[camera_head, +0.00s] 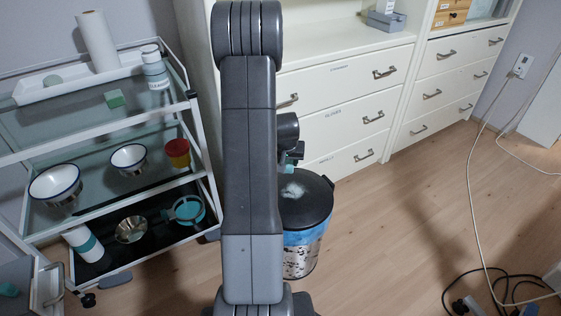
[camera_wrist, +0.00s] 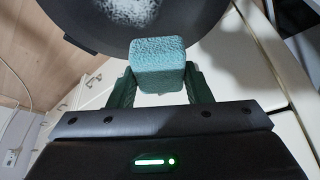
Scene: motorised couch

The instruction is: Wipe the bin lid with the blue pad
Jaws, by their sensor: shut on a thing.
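The bin (camera_head: 303,254) stands on the floor in the head view, just right of my arm. Its dark round lid (camera_head: 312,205) is closed, with a whitish smear (camera_head: 293,191) on top. In the wrist view the dark lid (camera_wrist: 199,17) fills the top, and the smear (camera_wrist: 130,10) shows at the upper edge. My gripper (camera_wrist: 158,84) is shut on the blue pad (camera_wrist: 158,62), a teal-blue textured block. The pad overlaps the lid in the wrist view; I cannot tell whether it touches. In the head view my gripper (camera_head: 292,163) is above the lid's back part.
A white drawer cabinet (camera_head: 340,110) stands close behind the bin. A trolley (camera_head: 150,200) with bowls, a bottle and a paper roll stands at the left. Cables (camera_head: 490,285) lie on the floor at the lower right. The floor right of the bin is clear.

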